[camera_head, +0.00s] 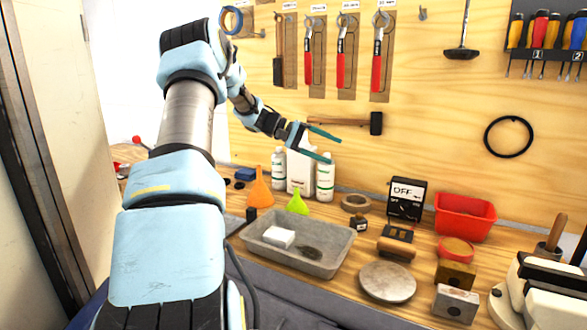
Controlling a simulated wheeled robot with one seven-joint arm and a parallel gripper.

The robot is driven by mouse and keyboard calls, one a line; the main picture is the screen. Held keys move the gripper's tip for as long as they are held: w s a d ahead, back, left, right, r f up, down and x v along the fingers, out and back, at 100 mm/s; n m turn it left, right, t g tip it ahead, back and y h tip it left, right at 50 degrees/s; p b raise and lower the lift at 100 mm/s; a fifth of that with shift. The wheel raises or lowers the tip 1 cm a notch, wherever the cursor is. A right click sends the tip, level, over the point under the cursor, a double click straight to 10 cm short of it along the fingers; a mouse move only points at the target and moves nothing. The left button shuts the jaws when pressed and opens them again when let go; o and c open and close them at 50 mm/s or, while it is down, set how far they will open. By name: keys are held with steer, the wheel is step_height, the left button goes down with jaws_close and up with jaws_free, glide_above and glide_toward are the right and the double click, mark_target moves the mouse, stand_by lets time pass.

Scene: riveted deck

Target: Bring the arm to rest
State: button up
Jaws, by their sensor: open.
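My arm (187,120) rises from the bottom left of the head view and bends over at the top. Its forearm reaches down and to the right. My gripper (328,147) is at its end, with two teal fingers spread apart and nothing between them. In the picture it lies over the white bottles, below a hammer on the wall; how far it is from them I cannot tell.
A workbench (335,278) holds a grey tray (332,267), white bottles (326,178), an orange funnel (260,190), a red bin (465,214) and metal blocks (456,304). Tools hang on the wooden wall, including a hammer (376,123). A white machine (540,300) stands at right.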

steer(key=s+a+f+t+y, duration=0.1)
steer(key=s+a+f+y, duration=0.25)
steer(key=s+a, duration=0.45)
steer(key=s+a+f+t+y, duration=0.25)
steer(key=s+y, duration=0.25)
steer(key=s, duration=0.7)
steer(key=s+a+f+t+y, duration=0.1)
steer(key=s+a+f+y, duration=0.2)
steer(key=s+a+y, duration=0.45)
steer(key=s+d+f+g+h+b, duration=0.1)
steer(key=s+f+b, duration=0.1)
steer(key=f+b, duration=0.95)
steer(key=s+d+f+h+b, duration=0.1)
steer(key=f+h+b, duration=0.1)
steer(key=f+b, duration=0.95)
step_height(320, 180, up, 15)
steer(key=p, duration=1.6)
steer(key=shift+s+a, duration=0.15)
steer(key=shift+a, duration=0.05)
